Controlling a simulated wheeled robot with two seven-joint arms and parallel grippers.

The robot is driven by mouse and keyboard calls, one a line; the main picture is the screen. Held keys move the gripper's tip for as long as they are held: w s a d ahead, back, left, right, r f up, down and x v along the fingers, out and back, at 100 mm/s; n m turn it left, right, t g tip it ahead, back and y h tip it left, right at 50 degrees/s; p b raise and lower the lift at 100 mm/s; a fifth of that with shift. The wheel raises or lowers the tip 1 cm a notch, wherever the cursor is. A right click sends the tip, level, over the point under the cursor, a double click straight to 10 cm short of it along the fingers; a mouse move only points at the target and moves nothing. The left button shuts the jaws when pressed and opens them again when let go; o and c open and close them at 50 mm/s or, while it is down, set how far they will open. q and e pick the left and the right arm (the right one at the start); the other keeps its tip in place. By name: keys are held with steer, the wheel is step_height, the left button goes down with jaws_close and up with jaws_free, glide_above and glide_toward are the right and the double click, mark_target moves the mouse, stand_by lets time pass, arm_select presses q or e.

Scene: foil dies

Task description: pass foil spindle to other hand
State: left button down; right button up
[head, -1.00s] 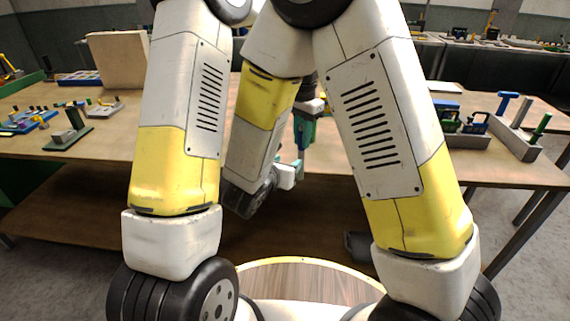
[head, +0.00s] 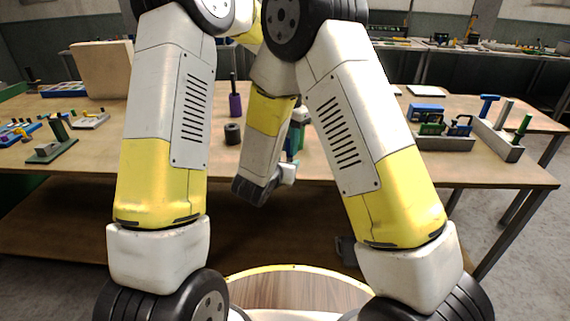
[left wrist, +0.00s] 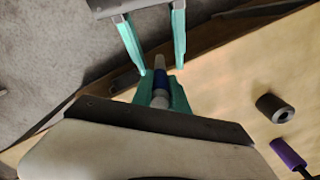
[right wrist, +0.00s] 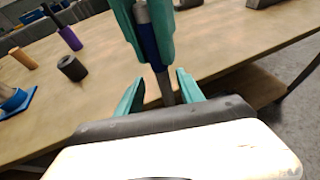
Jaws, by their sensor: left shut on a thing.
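The foil spindle, a grey rod with a blue section, shows in the left wrist view (left wrist: 160,78) and the right wrist view (right wrist: 148,42). My left gripper (left wrist: 160,88) is shut on it with teal fingers. My right gripper (right wrist: 158,92) is open, and the spindle's grey lower end reaches down between its two spread fingers without clear contact. In the left wrist view the right fingers (left wrist: 152,50) stand apart, pointing at the spindle. In the head view my arms hide most of both grippers and the spindle.
A dark hollow cylinder (head: 232,134) and a purple-handled post (head: 235,104) stand on the wooden table near the grippers. A green stand (head: 57,140) is at the left. A grey tray with tools (head: 445,143) is at the right. The table between is mostly clear.

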arm_select(q)
steer(key=shift+d, duration=0.1)
arm_select(e)
jaws_close()
arm_select(q)
steer(key=c, duration=1.2)
jaws_free()
